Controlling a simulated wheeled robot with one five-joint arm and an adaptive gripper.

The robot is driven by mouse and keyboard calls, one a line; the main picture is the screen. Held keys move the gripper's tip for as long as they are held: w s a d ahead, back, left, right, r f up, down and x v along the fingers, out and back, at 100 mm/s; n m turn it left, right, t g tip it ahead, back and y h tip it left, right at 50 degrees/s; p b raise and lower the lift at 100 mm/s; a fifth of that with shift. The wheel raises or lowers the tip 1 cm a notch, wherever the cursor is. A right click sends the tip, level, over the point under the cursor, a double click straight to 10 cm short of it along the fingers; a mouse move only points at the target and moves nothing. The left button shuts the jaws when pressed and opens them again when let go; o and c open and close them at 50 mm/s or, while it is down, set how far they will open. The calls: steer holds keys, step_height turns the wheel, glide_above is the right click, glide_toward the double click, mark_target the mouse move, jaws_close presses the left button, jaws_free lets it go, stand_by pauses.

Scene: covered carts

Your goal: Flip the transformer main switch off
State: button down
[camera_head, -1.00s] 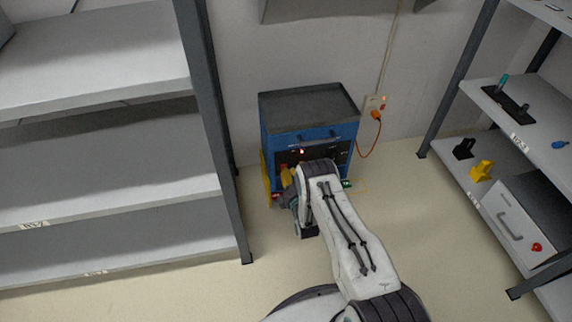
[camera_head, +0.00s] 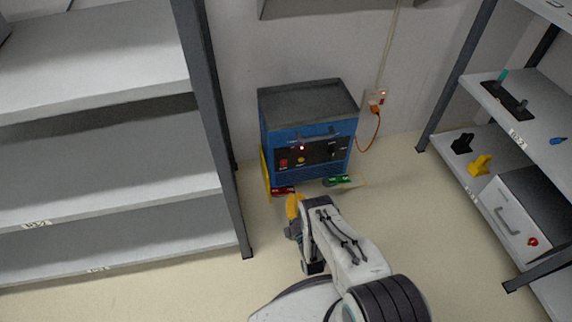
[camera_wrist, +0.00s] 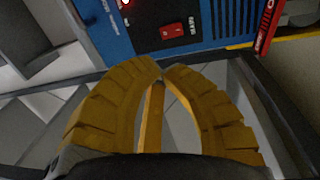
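The transformer (camera_head: 272,120) is a blue box with a black front panel, standing on the floor against the back wall. A red rocker switch (camera_head: 284,163) is at the panel's left; it also shows in the wrist view (camera_wrist: 172,31). Its on or off position is too small to tell. A red lamp (camera_head: 301,148) glows above the panel's middle, and its edge shows in the wrist view (camera_wrist: 125,3). My gripper (camera_head: 294,200) is in front of and below the panel, apart from it. In the wrist view its yellow fingers (camera_wrist: 161,70) meet at the tips, empty, below the switch.
A wall socket (camera_head: 376,97) with an orange plug and cord is right of the transformer. Red (camera_head: 283,190) and green (camera_head: 338,181) clamps lie at its foot. Shelves stand left (camera_head: 110,190) and right (camera_head: 500,165).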

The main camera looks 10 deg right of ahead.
steer(key=b, duration=0.8)
glide_toward(285, 161)
steer(key=w, duration=0.3)
steer(key=w+b, duration=0.3)
steer(key=shift+r, duration=0.35)
steer(key=shift+w+r+b, duration=0.25)
steer(key=shift+w+b, duration=0.5)
steer(key=shift+w, duration=0.3)
steer(key=shift+r, duration=0.15)
